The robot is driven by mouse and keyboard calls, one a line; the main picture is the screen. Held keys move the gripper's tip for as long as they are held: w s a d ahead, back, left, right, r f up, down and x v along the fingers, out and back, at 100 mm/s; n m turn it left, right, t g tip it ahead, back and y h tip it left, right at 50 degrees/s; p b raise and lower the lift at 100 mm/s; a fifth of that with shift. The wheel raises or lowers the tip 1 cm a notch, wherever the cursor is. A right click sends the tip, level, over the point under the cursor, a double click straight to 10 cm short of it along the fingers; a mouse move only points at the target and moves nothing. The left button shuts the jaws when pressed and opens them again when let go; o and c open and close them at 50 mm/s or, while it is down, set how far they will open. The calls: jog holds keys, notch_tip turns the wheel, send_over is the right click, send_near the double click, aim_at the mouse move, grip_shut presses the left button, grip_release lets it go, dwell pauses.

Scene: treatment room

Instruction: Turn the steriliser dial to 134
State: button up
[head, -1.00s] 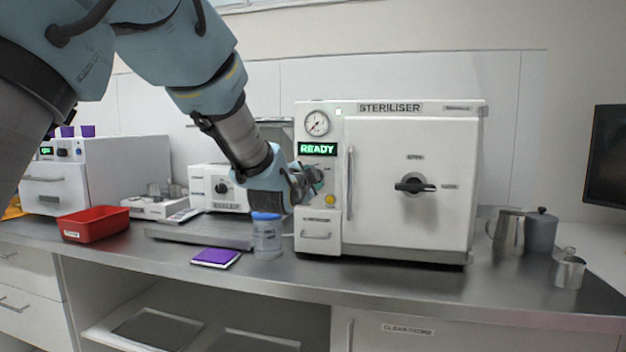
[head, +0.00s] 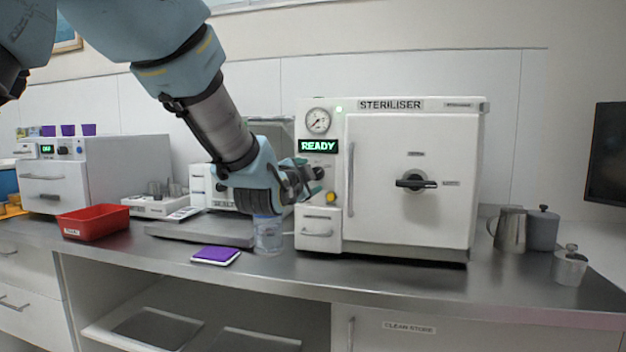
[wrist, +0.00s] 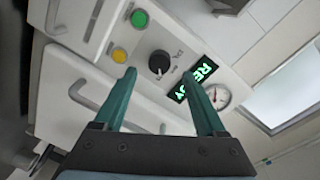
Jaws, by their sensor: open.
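The white steriliser (head: 450,225) stands on the counter, its display (head: 318,146) reading READY in green. Its dial is a black round knob (wrist: 159,62) with a pale pointer mark, between the display and the yellow button in the wrist view. The printing around the dial is too small to read. My gripper (wrist: 166,82) is open, its two green fingers either side of the dial in the picture, apart from it and holding nothing. In the head view my gripper (head: 316,180) is just in front of the control panel, partly hiding the dial.
A yellow button (wrist: 119,55) and a green button (wrist: 139,19) sit near the dial, and a pressure gauge (head: 318,121) above the display. A jar (head: 268,238) stands below my wrist. A purple-topped pad (head: 216,256) and a red tray (head: 93,222) lie further left.

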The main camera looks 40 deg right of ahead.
jog(key=v, duration=0.6)
jog(key=shift+s+a+b, duration=0.2)
jog(key=shift+a+b, duration=0.05)
jog(key=shift+b, duration=0.2)
jog(key=w+a+f+n+y+p, duration=0.2)
jog(key=w+a+f+n+y, duration=0.15)
jog(key=a, duration=0.45)
jog(key=w+a+f+n+y+p, duration=0.1)
jog(key=w+a+f+n+y, duration=0.3)
jog(key=a, duration=0.3)
jog(key=w+a+f+n+y+p, duration=0.2)
jog(key=w+a+f+n, duration=0.1)
jog(key=w+a, duration=0.4)
jog(key=s+a+f+n+g+y+p, duration=0.1)
jog(key=s+a+f+n+g, duration=0.1)
jog(key=a, duration=0.7)
jog(key=s+a+f+n+g+y+p, duration=0.1)
jog(key=s+a+f+n+g+y, duration=0.1)
jog(key=s+a+n, duration=0.3)
jog(key=s+a+f+n+g+y+p, duration=0.1)
jog(key=s+a+f+n+g+y, duration=0.1)
jog(key=a, duration=1.1)
jog(key=s+n+g, duration=0.1)
jog(key=s+n, duration=0.1)
jog(key=n, duration=0.1)
jog(key=shift+a+p, duration=0.35)
jog(key=shift+p, duration=0.05)
jog(key=shift+s+f, duration=0.1)
